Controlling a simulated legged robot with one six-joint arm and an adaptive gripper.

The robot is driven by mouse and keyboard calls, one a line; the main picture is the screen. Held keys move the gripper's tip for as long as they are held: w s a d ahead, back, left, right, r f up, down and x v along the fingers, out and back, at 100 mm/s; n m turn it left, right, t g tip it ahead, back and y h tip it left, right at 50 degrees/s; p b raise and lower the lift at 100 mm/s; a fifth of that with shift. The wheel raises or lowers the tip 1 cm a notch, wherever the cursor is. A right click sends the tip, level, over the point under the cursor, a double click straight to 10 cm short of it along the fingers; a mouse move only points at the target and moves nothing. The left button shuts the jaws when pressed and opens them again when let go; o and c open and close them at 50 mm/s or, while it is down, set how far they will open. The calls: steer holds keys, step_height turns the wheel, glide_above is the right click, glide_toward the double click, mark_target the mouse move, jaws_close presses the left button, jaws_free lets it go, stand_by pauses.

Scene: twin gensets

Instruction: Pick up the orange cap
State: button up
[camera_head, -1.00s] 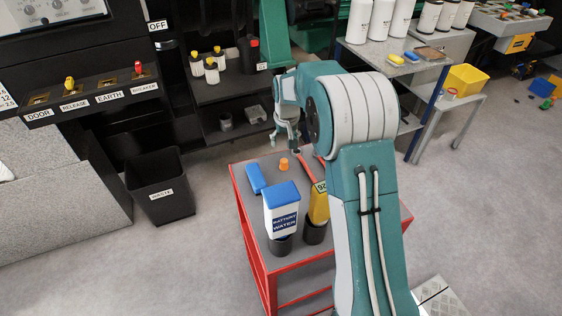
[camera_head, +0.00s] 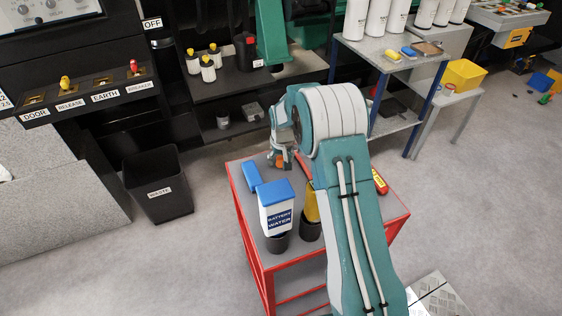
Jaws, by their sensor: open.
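The orange cap (camera_head: 280,164) stands on the grey top of the red-framed cart (camera_head: 236,196), near its back edge, and is partly hidden by my gripper. My gripper (camera_head: 281,160) points down right at the cap, with its fingers open. The fingers seem to be around or just in front of the cap; I cannot tell whether they touch it.
A blue block (camera_head: 251,177) lies just left of the cap. A white battery water bottle (camera_head: 278,217) with a blue lid and a yellow bottle (camera_head: 311,206) stand in front in dark holders. A red tool (camera_head: 380,182) lies to the right. A black waste bin (camera_head: 160,185) stands left.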

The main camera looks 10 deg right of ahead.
steer(key=shift+a, duration=0.2)
steer(key=c, duration=1)
steer(key=shift+c, duration=0.2)
